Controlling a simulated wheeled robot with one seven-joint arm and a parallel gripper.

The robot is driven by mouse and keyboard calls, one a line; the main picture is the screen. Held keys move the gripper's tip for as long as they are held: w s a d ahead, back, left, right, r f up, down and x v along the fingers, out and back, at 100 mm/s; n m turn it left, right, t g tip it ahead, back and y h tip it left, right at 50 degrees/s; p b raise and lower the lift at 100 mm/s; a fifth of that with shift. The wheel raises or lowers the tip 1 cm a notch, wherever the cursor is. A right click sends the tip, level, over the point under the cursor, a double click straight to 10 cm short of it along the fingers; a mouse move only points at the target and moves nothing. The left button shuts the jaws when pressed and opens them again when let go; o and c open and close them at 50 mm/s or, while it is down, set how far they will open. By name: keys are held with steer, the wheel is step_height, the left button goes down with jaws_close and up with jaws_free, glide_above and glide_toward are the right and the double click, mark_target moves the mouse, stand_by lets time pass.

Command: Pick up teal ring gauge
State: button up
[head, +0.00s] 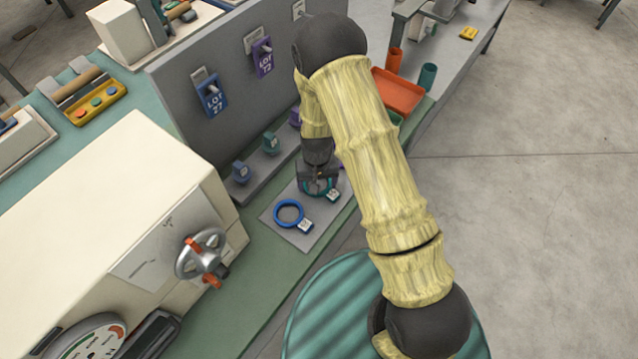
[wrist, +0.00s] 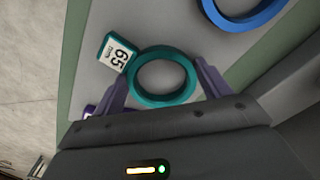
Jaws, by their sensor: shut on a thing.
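I cannot tell whether the ring is clear of the mat.
A blue ring gauge (head: 289,213) lies on the grey mat (head: 322,233) just left of my gripper. A grey upright panel (head: 225,125) with hanging lot tags stands behind. A cream machine with a handwheel (head: 201,254) fills the left. An orange tray (head: 398,93) sits beyond my arm.

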step_height(320, 180, up, 10)
steer(key=b, duration=0.2)
stand_by(0.3)
steer(key=shift+d, duration=0.1)
steer(key=shift+m, duration=0.7)
steer(key=w+d+f, duration=0.1)
steer(key=d+f, duration=0.1)
steer(key=d, duration=0.3)
steer(key=w+d+f, duration=0.1)
steer(key=d+f, duration=0.1)
steer(key=d, duration=0.2)
steer(key=w+d+f, duration=0.1)
steer(key=d+f, duration=0.1)
steer(key=d, duration=0.3)
steer(key=shift+d, duration=0.3)
